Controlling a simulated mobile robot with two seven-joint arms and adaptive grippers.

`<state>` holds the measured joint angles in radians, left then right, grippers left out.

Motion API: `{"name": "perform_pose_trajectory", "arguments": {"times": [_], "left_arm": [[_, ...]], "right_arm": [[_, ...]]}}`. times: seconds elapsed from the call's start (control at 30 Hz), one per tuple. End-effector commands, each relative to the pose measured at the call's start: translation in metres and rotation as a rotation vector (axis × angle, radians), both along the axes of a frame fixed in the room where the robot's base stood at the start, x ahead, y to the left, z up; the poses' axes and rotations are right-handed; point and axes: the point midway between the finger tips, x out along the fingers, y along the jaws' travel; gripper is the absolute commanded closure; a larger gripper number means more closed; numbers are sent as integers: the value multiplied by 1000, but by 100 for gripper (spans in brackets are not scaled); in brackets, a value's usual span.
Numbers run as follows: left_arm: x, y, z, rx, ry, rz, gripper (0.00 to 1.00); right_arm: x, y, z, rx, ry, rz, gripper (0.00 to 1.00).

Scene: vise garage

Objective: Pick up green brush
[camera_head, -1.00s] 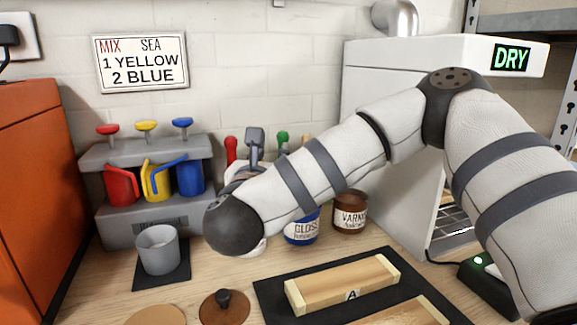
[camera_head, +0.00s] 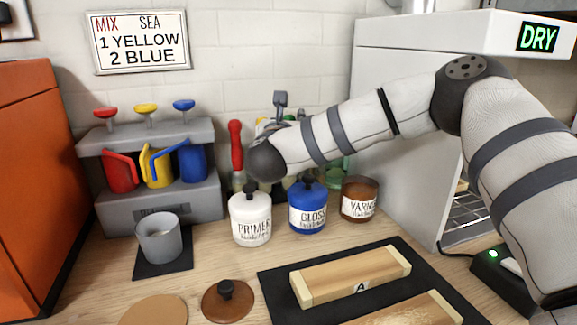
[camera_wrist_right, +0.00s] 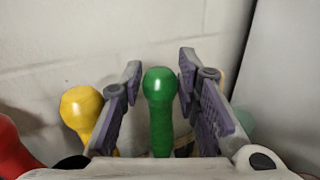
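The green brush shows in the right wrist view as a green handle (camera_wrist_right: 160,115) with a rounded top, standing upright. My right gripper (camera_wrist_right: 160,72) has its two purple-padded fingers apart, one on each side of the handle. I see a gap on both sides, so the handle is not clamped. The brush's lower end is hidden behind the gripper body. In the head view my right forearm covers the brush, and only a grey part of my right gripper (camera_head: 280,102) shows above it. My left gripper is in neither view.
A yellow handle (camera_wrist_right: 82,110) and a red handle (camera_wrist_right: 10,145) stand left of the green one. The wall is close behind. Primer (camera_head: 251,220), gloss (camera_head: 307,210) and varnish (camera_head: 359,200) jars stand in front. The DRY cabinet (camera_head: 400,110) is at the right.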

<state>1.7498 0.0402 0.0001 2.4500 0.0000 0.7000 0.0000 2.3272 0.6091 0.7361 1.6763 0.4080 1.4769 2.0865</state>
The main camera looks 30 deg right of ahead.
Motion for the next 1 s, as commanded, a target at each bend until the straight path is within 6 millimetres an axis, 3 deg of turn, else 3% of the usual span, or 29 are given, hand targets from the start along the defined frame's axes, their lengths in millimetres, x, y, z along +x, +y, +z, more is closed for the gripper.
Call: {"name": "perform_pose_trajectory", "arguments": {"times": [0.1, 0.23, 0.53, 0.8, 1.0], "left_arm": [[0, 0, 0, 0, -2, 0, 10], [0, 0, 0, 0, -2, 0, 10], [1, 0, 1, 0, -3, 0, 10], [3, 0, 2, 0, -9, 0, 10], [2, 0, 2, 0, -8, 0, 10]], "right_arm": [[0, 0, 1, 0, -1, 0, 73], [-1, 0, 1, 0, -1, 0, 100], [-1, 1, 6, 2, -4, 0, 100], [-1, 0, 71, 2, -7, -2, 100], [0, 0, 98, 1, -2, -1, 100]]}}
